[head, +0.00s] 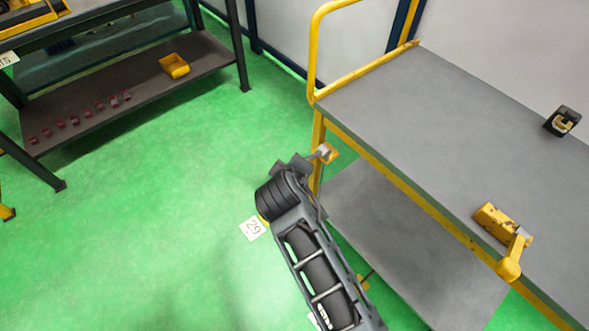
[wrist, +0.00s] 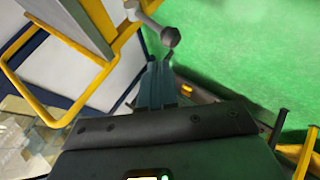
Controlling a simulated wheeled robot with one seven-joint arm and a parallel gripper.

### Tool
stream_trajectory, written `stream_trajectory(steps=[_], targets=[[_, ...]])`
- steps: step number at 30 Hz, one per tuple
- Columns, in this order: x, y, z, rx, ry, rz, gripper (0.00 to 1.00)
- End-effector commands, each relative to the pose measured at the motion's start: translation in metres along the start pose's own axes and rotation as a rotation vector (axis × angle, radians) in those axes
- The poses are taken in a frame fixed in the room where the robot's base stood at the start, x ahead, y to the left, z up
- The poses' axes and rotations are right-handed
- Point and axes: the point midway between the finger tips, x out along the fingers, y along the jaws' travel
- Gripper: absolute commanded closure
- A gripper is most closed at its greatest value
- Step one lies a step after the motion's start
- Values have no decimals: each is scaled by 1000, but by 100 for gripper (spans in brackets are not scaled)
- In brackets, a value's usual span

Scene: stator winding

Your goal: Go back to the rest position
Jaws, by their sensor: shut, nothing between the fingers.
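My gripper (head: 299,163) is at the end of my dark arm, in front of the near left corner of the grey-topped cart. In the wrist view its two blue-grey fingers (wrist: 156,68) are close together, with nothing visible between them. A grey ball knob on a short rod (wrist: 170,37) shows just beyond the fingertips. I cannot tell whether the fingers touch it. In the head view a small knob (head: 324,152) shows beside my gripper, near a yellow cart post.
The cart's grey top (head: 420,120) has a yellow vise (head: 503,235) at its near edge and a small dark device (head: 563,121) farther right. A yellow rail (head: 312,50) rises at its left end. A dark shelf (head: 190,78) holds a yellow bin (head: 174,66).

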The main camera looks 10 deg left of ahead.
Motion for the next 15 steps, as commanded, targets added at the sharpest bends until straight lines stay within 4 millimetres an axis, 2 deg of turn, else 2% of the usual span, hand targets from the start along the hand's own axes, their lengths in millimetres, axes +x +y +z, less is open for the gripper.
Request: stream_trajectory(steps=[12,15], targets=[[0,0,0,1,1,1,100],[0,-4,6,10,3,-4,100]])
